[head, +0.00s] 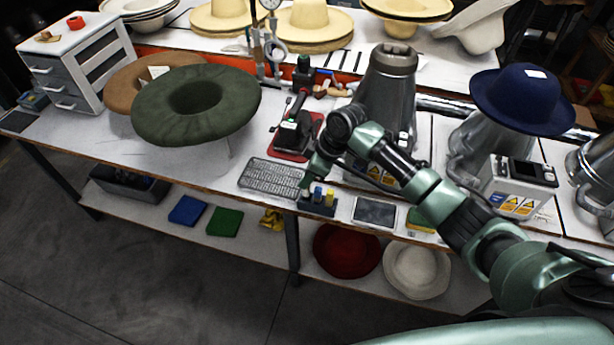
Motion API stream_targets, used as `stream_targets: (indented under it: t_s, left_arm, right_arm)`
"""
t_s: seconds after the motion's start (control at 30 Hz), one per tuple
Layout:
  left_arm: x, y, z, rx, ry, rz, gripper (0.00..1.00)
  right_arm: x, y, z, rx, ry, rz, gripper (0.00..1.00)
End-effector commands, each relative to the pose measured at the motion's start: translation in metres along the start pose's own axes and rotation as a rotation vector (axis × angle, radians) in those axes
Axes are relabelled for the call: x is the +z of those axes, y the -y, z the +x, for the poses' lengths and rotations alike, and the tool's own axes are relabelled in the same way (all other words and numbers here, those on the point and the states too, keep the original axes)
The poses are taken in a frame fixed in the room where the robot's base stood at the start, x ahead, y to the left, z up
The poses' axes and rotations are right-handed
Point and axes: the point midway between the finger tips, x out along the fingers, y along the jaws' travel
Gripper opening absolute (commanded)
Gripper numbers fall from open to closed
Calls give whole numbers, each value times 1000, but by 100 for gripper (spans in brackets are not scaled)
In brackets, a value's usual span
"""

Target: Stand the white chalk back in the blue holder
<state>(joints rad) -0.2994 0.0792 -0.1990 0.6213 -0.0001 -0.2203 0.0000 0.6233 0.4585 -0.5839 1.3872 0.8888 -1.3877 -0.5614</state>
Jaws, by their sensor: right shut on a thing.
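The dark blue holder (318,208) stands at the front edge of the table, with a blue chalk (318,194) and a yellow chalk (329,197) upright in it. My right gripper (306,186) comes down from the right at the holder's left end, beside the blue chalk. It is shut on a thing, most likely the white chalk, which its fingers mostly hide. I cannot tell whether the held piece is inside the holder or just above it. My left gripper is not in view.
A grey embossed plate (273,177) lies left of the holder, and a dark-screened tablet (374,212) lies to the right. A red-based device (293,137) stands behind. A green hat (196,104) and a metal hat form (387,90) flank the area.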

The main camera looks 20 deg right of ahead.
Motion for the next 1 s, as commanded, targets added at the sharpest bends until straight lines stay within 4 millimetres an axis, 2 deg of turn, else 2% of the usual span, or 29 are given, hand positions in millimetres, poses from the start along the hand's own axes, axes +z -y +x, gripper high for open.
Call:
stream_targets:
  t_s: [1.0]
  left_arm:
    - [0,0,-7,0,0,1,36]
  right_arm:
    - [0,0,0,0,-1,-1,0]
